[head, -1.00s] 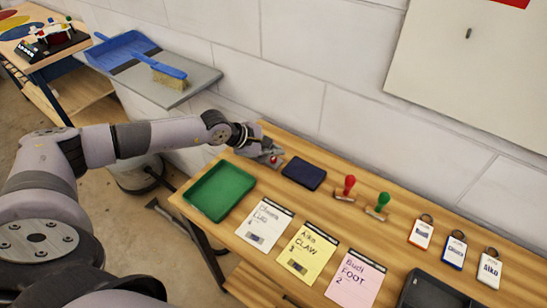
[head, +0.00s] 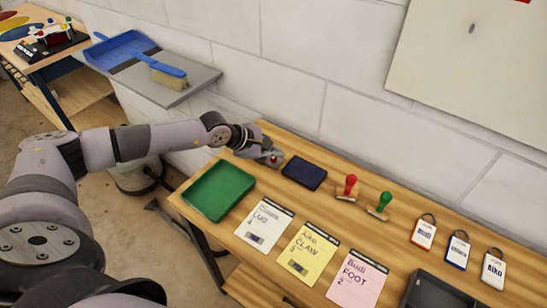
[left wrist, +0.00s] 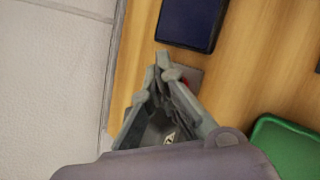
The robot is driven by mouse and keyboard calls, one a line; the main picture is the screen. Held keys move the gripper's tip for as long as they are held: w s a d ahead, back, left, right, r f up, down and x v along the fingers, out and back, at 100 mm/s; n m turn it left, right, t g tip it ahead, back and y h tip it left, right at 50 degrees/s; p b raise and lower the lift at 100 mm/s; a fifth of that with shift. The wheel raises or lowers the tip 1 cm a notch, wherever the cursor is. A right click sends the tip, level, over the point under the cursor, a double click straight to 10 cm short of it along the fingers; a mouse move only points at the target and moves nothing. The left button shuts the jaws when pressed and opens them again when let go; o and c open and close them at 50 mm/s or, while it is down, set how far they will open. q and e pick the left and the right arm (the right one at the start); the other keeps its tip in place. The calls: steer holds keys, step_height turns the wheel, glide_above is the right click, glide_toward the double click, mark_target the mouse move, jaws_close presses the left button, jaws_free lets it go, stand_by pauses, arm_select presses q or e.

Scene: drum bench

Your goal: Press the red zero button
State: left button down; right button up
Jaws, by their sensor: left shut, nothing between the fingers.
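The red button (head: 278,160) sits on a small grey base at the back left of the wooden bench. In the left wrist view only a sliver of the red button (left wrist: 187,82) shows beside my fingers, on its grey plate (left wrist: 195,76). My left gripper (head: 268,156) is shut and empty, with its fingertips over or right beside the button. In the left wrist view the fingers of my left gripper (left wrist: 164,62) hide most of the button, so I cannot tell whether they touch it. My right gripper is not in view.
A dark blue pad (head: 304,173) lies just right of the button, and a green tray (head: 219,190) in front. A red-handled stamp (head: 350,186) and a green-handled stamp (head: 381,203) stand farther right. The white wall (head: 300,100) is close behind.

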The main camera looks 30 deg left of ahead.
mark_target(274, 160)
arm_select(q)
steer(key=shift+f+b, duration=0.35)
steer(key=shift+r, duration=0.15)
stand_by(0.3)
steer(key=shift+r+p, duration=0.5)
steer(key=shift+r, duration=0.3)
steer(key=shift+r, duration=0.3)
step_height(274, 160, up, 5)
steer(key=shift+r+p, duration=0.2)
steer(key=shift+p, duration=1.05)
steer(key=shift+s+f, duration=0.1)
